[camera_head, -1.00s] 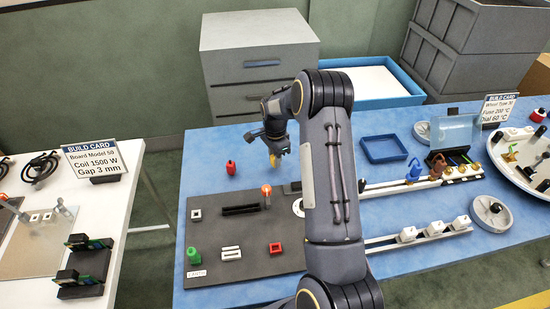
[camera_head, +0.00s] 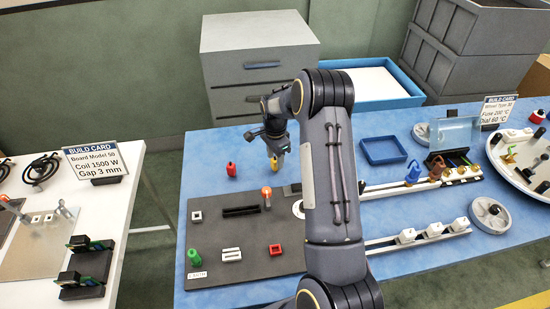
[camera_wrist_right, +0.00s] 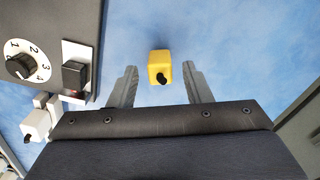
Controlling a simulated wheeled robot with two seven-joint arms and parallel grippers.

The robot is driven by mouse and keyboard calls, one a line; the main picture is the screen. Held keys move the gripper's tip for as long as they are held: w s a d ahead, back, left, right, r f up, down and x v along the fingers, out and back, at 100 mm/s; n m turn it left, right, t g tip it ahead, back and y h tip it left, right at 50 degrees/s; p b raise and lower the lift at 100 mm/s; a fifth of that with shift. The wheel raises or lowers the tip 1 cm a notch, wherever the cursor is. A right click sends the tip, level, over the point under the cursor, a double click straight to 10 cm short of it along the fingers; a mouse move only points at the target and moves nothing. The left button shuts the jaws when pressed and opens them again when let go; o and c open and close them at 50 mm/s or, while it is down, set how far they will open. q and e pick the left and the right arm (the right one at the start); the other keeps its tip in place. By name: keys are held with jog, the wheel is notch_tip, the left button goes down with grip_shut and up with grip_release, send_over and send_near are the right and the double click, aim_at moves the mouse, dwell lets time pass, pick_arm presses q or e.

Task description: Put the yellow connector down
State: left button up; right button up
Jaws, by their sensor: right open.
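The yellow connector (camera_head: 274,164) is at the back of the blue table, under my right gripper (camera_head: 277,151). In the right wrist view the yellow connector (camera_wrist_right: 159,66) is a small yellow block with a black stub, set against the blue surface. The two grey fingers of my right gripper stand apart on either side of it, with a gap on each side. I cannot tell whether the connector rests fully on the table. My left gripper is not in view.
A red connector (camera_head: 231,169) stands to the left on the table. A dark board (camera_head: 230,260) with a green part (camera_head: 194,257) lies in front. The dial (camera_wrist_right: 22,62) is left of the gripper in the wrist view. A blue tray (camera_head: 384,150) is to the right.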

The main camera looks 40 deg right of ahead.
notch_tip(320, 180, up, 11)
jog(key=p, duration=0.5)
notch_tip(320, 180, up, 10)
jog(key=n+t+y, duration=0.1)
jog(key=n+t, duration=0.1)
jog(key=n, duration=0.2)
send_over(275, 160)
jog(key=s+a, duration=0.5)
jog(key=s+a+r+n+t+y, duration=0.1)
jog(key=s+a+r+n, duration=0.3)
jog(key=s+a, duration=0.3)
jog(key=s+a+r+n+t+y, duration=0.1)
jog(key=s+a+r+n+t, duration=0.1)
jog(key=s+a+r+n, duration=0.5)
jog(key=s+a+f+n, duration=0.2)
jog(key=s+a+f, duration=0.2)
jog(key=s, duration=0.5)
jog(key=shift+s+f+n+t+y, duration=0.3)
jog(key=shift+f+y, duration=0.1)
jog(key=shift+f, duration=0.15)
